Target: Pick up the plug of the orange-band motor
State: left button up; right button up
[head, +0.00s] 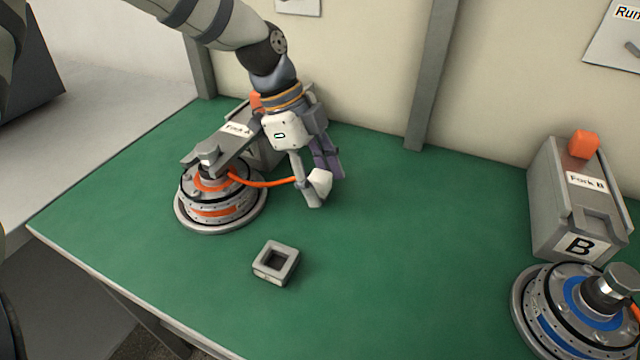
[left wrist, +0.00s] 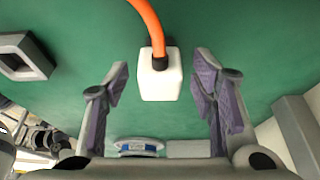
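The orange-band motor (head: 213,203) stands at the left of the green table, beside the fork A block (head: 238,132). Its orange cable (head: 265,182) runs right to a white plug (head: 320,183). In the left wrist view the plug (left wrist: 160,78) sits between the two purple-padded fingers, with visible gaps on both sides. The orange cable (left wrist: 148,22) enters it from the top. My left gripper (head: 322,186) is open around the plug, pointing down near the table. My right gripper is not in view.
A grey square socket (head: 276,263) lies on the table (head: 400,270) in front of the gripper. At the right stand the fork B block (head: 562,200) and a blue-band motor (head: 575,312). The middle of the table is clear.

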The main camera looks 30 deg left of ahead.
pick_arm(q)
grip_shut()
